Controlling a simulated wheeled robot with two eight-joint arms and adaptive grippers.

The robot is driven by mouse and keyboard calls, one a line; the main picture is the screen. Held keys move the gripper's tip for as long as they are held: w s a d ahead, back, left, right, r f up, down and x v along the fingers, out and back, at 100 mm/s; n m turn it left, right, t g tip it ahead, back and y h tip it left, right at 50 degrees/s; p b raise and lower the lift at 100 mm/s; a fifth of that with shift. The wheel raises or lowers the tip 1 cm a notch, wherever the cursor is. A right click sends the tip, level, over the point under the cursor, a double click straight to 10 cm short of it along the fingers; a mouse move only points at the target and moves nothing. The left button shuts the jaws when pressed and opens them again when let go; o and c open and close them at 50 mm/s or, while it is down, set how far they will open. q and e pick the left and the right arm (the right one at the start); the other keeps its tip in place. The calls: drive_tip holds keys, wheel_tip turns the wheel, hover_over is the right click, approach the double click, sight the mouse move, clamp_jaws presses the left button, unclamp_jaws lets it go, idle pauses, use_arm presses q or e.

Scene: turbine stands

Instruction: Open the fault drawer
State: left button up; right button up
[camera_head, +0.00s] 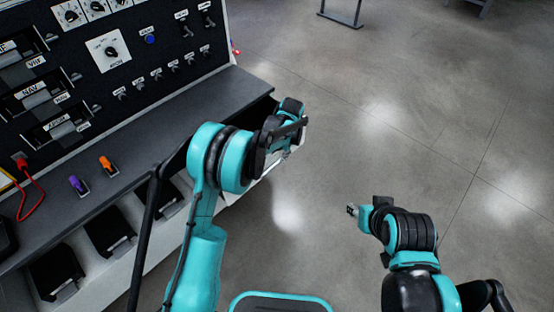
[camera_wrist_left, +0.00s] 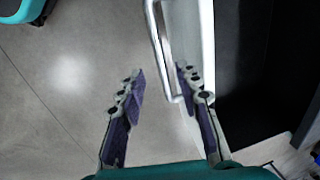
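In the left wrist view a white drawer front (camera_wrist_left: 190,30) carries a pale bar handle (camera_wrist_left: 160,45). My left gripper (camera_wrist_left: 162,76) is open, its two purple-padded fingers apart. The handle's lower end lies between the fingertips, close to the right finger; I cannot tell if they touch. In the head view my left gripper (camera_head: 284,152) is at the right end of the bench, mostly hidden by its own wrist, and the handle is hidden there. I cannot tell how far the drawer is open. My right gripper (camera_head: 353,210) hangs over the floor, away from the bench, its opening unclear.
The dark bench top (camera_head: 150,135) runs below a black control panel (camera_head: 120,60) with switches and knobs. A purple switch (camera_head: 76,184) and an orange switch (camera_head: 105,163) stand on it. Dark bins (camera_head: 110,230) sit below.

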use_arm(q)
drive_tip(key=r, duration=0.5)
drive_tip(key=shift+s+d+r, duration=0.1)
drive_tip(key=shift+s+d, duration=0.2)
drive_tip(key=shift+d, duration=0.1)
drive_tip(key=s+a+r+n+t+h, duration=0.1)
drive_tip(key=s+a+r+n, duration=0.1)
drive_tip(key=s+a+r, duration=0.35)
drive_tip(key=s+a+r+n+t, duration=0.1)
drive_tip(key=s+a+r, duration=0.1)
drive_tip(key=s+r, duration=0.65)
drive_tip(key=s+a+n+t, duration=0.2)
drive_tip(key=s, duration=0.6)
drive_tip(key=s+a+n+t, duration=0.1)
drive_tip(key=s+a+n, duration=0.1)
drive_tip(key=s, duration=0.6)
drive_tip(key=shift+s+a+f+n+t+h, duration=0.2)
drive_tip(key=shift+s+a+n+t+h, duration=0.15)
drive_tip(key=shift+a, duration=0.25)
